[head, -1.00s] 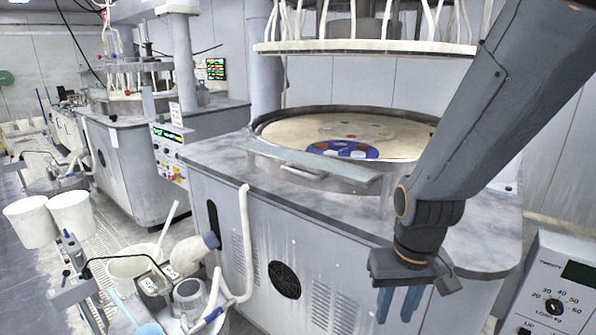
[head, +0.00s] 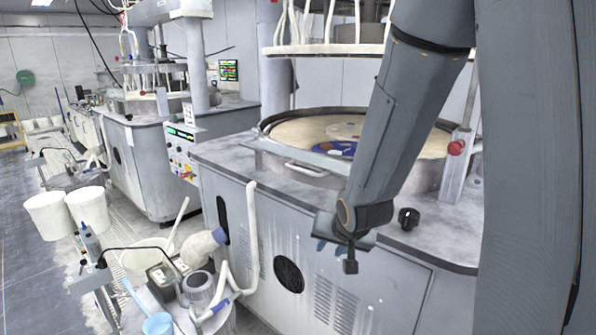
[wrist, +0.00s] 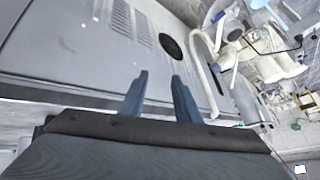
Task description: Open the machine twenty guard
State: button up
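A flat grey guard panel (head: 290,155) with a pale bar handle (head: 305,169) stands along the front of the round platen tub (head: 385,122) on the nearest machine. I cannot read a machine number there. My gripper (head: 334,250) hangs in front of this machine's cabinet, below the worktop edge and below and right of the handle, touching neither. In the wrist view my gripper (wrist: 160,76) shows two blue fingers apart with nothing between them, facing the grey cabinet side (wrist: 75,55). My forearm hides the right part of the tub and perhaps the guard's right end.
A red button (head: 456,148) on a post and a black knob (head: 408,218) are at the worktop's right. A cart with a white bucket (head: 146,262) and hoses stands at lower left. White tubs (head: 88,209) stand farther left. Open floor (head: 30,275) lies at far left.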

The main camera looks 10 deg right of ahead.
jog(key=w+r+m+t+y, duration=0.1)
jog(key=w+r+m+t, duration=0.35)
jog(key=w, duration=0.45)
jog(key=m+t+y+p, duration=0.1)
jog(key=m+t+y, duration=0.25)
jog(key=t, duration=0.25)
send_near(305, 173)
jog(key=d+x, duration=0.1)
jog(key=x, duration=0.2)
jog(key=shift+w+a+m+p, duration=0.3)
jog(key=shift+w+a, duration=0.35)
jog(key=shift+w, duration=0.1)
jog(key=shift+t, duration=0.25)
jog(key=p+x, duration=0.2)
jog(key=x, duration=0.5)
jog(key=shift+f, duration=0.1)
grip_shut()
